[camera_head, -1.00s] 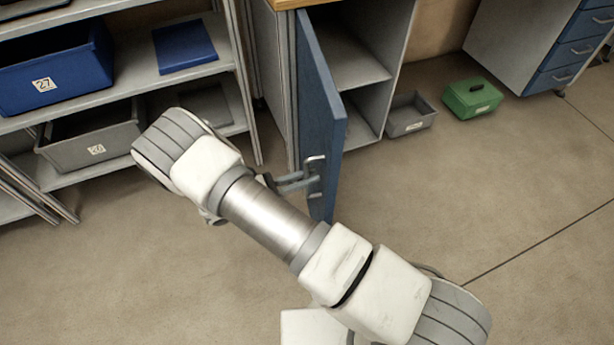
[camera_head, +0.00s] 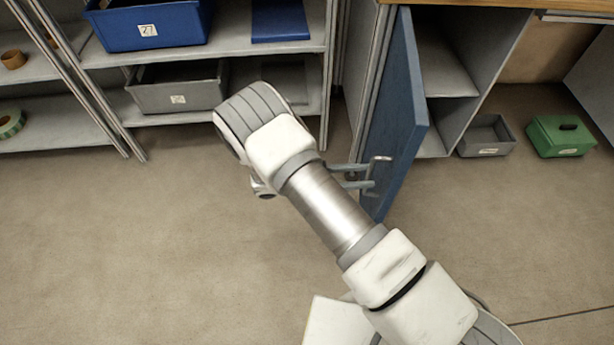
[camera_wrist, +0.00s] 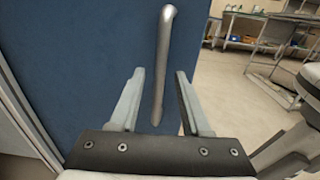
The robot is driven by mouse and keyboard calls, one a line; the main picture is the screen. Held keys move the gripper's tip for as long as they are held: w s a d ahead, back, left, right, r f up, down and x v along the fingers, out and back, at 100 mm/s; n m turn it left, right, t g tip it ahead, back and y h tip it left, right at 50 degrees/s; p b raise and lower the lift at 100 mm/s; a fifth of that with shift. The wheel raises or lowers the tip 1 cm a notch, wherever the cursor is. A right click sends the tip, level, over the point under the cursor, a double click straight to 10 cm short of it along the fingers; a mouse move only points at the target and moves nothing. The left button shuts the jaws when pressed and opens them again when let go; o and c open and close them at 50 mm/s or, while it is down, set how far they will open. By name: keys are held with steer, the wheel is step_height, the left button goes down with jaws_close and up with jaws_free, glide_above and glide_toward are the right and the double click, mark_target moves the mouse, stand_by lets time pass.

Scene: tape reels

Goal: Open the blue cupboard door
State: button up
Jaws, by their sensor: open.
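The blue cupboard door (camera_head: 402,110) stands swung out from the cupboard (camera_head: 447,60), whose shelves show behind it. A metal bar handle (camera_head: 379,163) is on the door's outer face. It also shows in the wrist view (camera_wrist: 164,60) in front of the blue door panel (camera_wrist: 90,60). My gripper (camera_head: 362,176) is at the handle, with its fingers pointing at the door. In the wrist view my gripper (camera_wrist: 158,95) is open, one finger on each side of the handle's lower end. Whether a finger touches the handle I cannot tell.
A shelf rack with a blue bin (camera_head: 148,28) and a grey bin (camera_head: 178,97) stands left of the cupboard. A grey box (camera_head: 487,137) and a green box (camera_head: 560,137) are on the floor to the right. The floor in front is clear.

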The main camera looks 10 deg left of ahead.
steer(key=p+v, duration=0.1)
steer(key=v, duration=1.4)
steer(key=shift+s+a, duration=0.1)
steer(key=shift+s, duration=0.05)
